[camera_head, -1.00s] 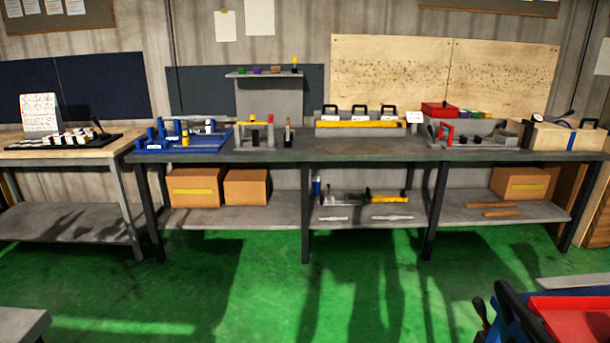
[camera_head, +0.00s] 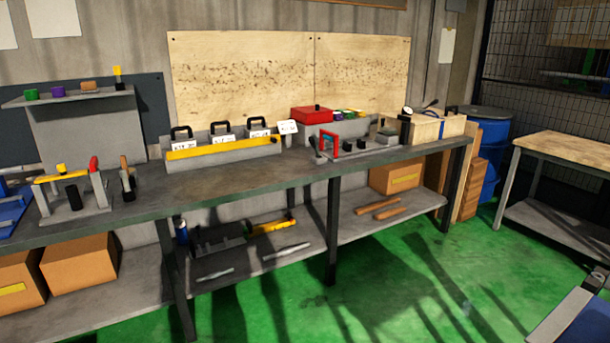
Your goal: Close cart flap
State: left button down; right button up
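The cart and its flap cannot be clearly made out now. A grey and dark blue edge (camera_head: 580,318) is cut off at the lower right corner of the head view. I cannot tell whether it belongs to the cart. Neither of my grippers is in view.
A long workbench (camera_head: 225,195) with fixtures and a lower shelf (camera_head: 285,262) runs along the wall. A wood-topped table (camera_head: 575,150) stands at the right, with a blue drum (camera_head: 492,130) behind it by a mesh fence. The green floor (camera_head: 400,280) is open before the bench.

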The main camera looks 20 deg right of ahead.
aim_at(559, 319)
jog(key=i+z, duration=0.2)
jog(key=z, duration=0.2)
jog(key=i+z, duration=0.15)
jog(key=z, duration=0.25)
jog(key=i+j+z, duration=0.2)
jog(key=z, duration=0.2)
jog(key=i+j+z, duration=0.15)
jog(key=z, duration=0.25)
jog(key=i+j+z, duration=0.1)
jog(key=z, duration=0.35)
jog(key=j, duration=0.1)
